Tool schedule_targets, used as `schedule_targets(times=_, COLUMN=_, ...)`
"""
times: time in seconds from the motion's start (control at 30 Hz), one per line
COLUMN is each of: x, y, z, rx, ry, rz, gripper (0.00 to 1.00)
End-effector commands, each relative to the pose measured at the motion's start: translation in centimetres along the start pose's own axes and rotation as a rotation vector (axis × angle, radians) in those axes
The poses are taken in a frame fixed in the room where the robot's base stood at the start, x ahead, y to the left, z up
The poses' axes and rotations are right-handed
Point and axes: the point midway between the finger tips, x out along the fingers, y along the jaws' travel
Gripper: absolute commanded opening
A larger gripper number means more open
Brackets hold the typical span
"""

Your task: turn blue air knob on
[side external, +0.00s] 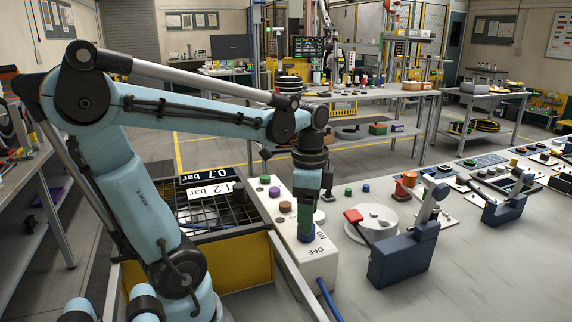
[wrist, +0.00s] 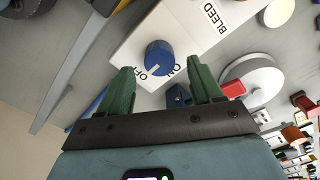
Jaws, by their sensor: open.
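The blue air knob (wrist: 159,58) is on a white panel (wrist: 138,45), with OFF and ON printed beside it in the wrist view. A pale mark on the knob's face seems to lie on the OFF side. My gripper (side external: 316,205) points down in the side view. I cannot tell whether the fingertips reach down beside the knob.
Brown and green knobs (side external: 285,206) stand farther along the panel. A round white disc (side external: 374,221) and a blue clamp (side external: 405,250) with a red-tipped lever are to the right.

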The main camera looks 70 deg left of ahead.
Motion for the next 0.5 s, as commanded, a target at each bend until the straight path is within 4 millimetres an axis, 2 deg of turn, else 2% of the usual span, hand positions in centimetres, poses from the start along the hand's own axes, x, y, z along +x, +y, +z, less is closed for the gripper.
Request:
schedule_targets(times=0.2, x=2.3, y=0.0, z=0.0, rx=0.0, ry=0.0, rz=0.0, gripper=0.65)
schedule_targets(times=0.5, x=3.2, y=0.0, z=0.0, rx=0.0, ry=0.0, rz=0.0, gripper=0.65)
